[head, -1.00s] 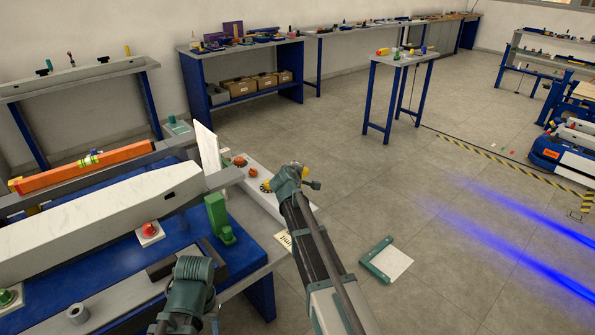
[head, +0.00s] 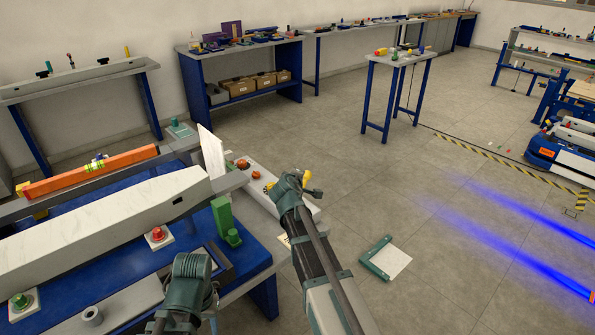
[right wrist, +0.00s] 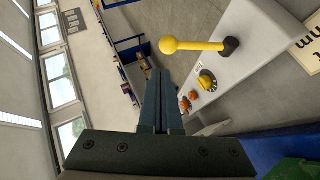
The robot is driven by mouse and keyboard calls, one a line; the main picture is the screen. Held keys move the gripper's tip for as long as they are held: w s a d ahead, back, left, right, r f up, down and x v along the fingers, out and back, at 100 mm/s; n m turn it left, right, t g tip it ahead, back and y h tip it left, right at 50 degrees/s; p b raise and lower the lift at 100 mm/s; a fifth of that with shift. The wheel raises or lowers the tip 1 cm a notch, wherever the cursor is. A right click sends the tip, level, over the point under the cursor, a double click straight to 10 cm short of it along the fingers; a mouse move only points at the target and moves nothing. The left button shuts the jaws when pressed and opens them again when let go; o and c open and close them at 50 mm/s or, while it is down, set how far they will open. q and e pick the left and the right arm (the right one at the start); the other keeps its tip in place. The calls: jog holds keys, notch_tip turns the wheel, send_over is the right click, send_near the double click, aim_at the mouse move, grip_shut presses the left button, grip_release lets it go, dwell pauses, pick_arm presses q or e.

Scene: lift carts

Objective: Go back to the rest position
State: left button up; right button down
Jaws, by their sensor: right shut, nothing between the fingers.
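My right arm reaches in from the bottom right of the head view, its teal wrist (head: 288,188) over the right end of the blue bench. In the right wrist view my right gripper (right wrist: 160,74) is shut and empty, its two dark fingers together. A lever with a yellow ball knob (right wrist: 168,45) stands just beyond and right of the fingertips, apart from them in that picture. It rises from a pale control box (right wrist: 238,62). Of my left arm only a teal joint (head: 190,268) shows at the bottom of the head view; its gripper is not visible.
The blue bench (head: 130,238) at left carries a long pale beam (head: 100,228), an orange level (head: 90,172), a red button (head: 158,235) and a green block (head: 222,215).

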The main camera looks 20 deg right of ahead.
pick_arm(q)
jog(key=shift+a+r+p, duration=0.3)
jog(key=shift+a+r, duration=0.1)
jog(key=shift+r, duration=0.2)
pick_arm(e)
jog(key=shift+v, duration=1.2)
pick_arm(q)
notch_tip(320, 180, up, 4)
jog(key=p, duration=0.4)
pick_arm(e)
jog(key=s+a+f+m+g+y, duration=0.1)
jog(key=s+a+f+g+y, duration=0.1)
jog(key=s+a, duration=0.6)
jog(key=s+a+f+m+g+y, duration=0.1)
jog(key=s+a+f+g, duration=0.2)
jog(key=s, duration=1)
jog(key=s+a+f+m+g+y, duration=0.2)
jog(key=s+a+g, duration=0.4)
jog(key=s+a, duration=0.5)
jog(key=a+f, duration=0.1)
jog(key=a, duration=0.2)
jog(key=shift+f+y, duration=0.2)
jog(key=shift+y, duration=0.1)
